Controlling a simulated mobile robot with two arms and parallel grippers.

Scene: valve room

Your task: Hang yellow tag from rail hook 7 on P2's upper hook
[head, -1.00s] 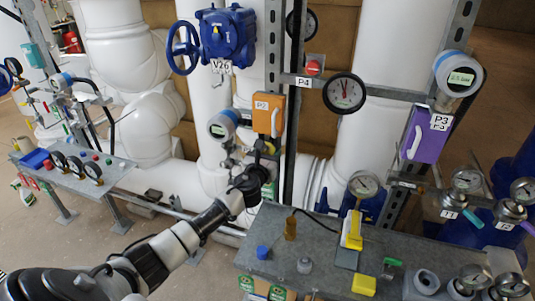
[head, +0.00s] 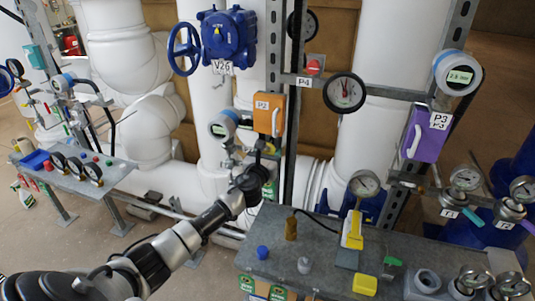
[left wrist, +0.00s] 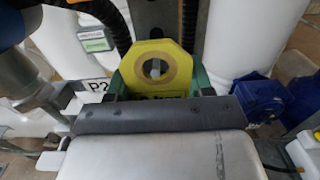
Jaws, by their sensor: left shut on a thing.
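My left gripper (head: 258,170) is in front of the P2 station, below its orange box (head: 268,115) with the P2 label. In the left wrist view it (left wrist: 160,92) is shut on the yellow tag (left wrist: 156,68), a plate with a round hole at its upper end. Green finger parts flank the tag. I cannot make out P2's upper hook clearly. My right gripper is not in view.
A transmitter (head: 223,125) is close left of the gripper, and a steel upright (head: 275,50) rises behind. A grey bench (head: 325,235) with a yellow-based gauge (head: 353,230) and small parts is at lower right. A blue valve actuator (head: 228,35) is above.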

